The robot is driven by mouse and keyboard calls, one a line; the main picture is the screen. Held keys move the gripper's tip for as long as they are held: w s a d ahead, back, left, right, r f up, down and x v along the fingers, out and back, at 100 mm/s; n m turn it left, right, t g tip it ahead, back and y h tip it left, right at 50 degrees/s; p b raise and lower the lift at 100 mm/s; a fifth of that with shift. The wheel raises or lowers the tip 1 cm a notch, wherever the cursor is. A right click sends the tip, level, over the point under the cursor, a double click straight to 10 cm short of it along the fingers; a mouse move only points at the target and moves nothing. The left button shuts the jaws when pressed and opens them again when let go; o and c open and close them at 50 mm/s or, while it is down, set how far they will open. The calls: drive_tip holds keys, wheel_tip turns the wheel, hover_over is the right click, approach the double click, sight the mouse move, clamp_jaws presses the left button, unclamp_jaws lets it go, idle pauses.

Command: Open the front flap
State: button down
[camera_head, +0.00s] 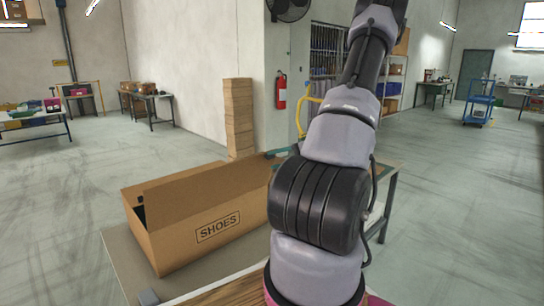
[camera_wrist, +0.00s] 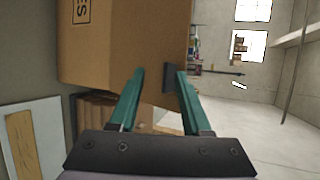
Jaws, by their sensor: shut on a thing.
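A brown cardboard box (camera_head: 180,248) marked SHOES stands on the table at the lower left of the head view. Its long front flap (camera_head: 205,188) stands up above the labelled front wall, and a dark gap shows at the left end. In the wrist view the box (camera_wrist: 115,45) fills the upper left, with its label turned sideways. My gripper (camera_wrist: 162,85) has its teal fingers on either side of the cardboard edge and is shut on the flap. In the head view my arm hides most of the gripper; a bit of teal shows at the flap's right end.
The worktable (camera_head: 118,250) has bare surface left of the box. A stack of cartons (camera_head: 238,118) stands behind, by the wall. A red extinguisher (camera_head: 281,90) hangs on a pillar. A pale panel (camera_wrist: 35,140) shows at the wrist view's lower left.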

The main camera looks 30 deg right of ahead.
drive_tip(key=shift+s+a+f, duration=0.15)
drive_tip(key=shift+s+f, duration=0.35)
drive_tip(key=shift+f, duration=0.25)
drive_tip(key=c, duration=1)
unclamp_jaws()
drive_tip(key=shift+w, duration=0.25)
drive_tip(key=v, duration=1.1)
drive_tip(key=shift+w+r, duration=0.2)
drive_tip(key=shift+r, duration=0.05)
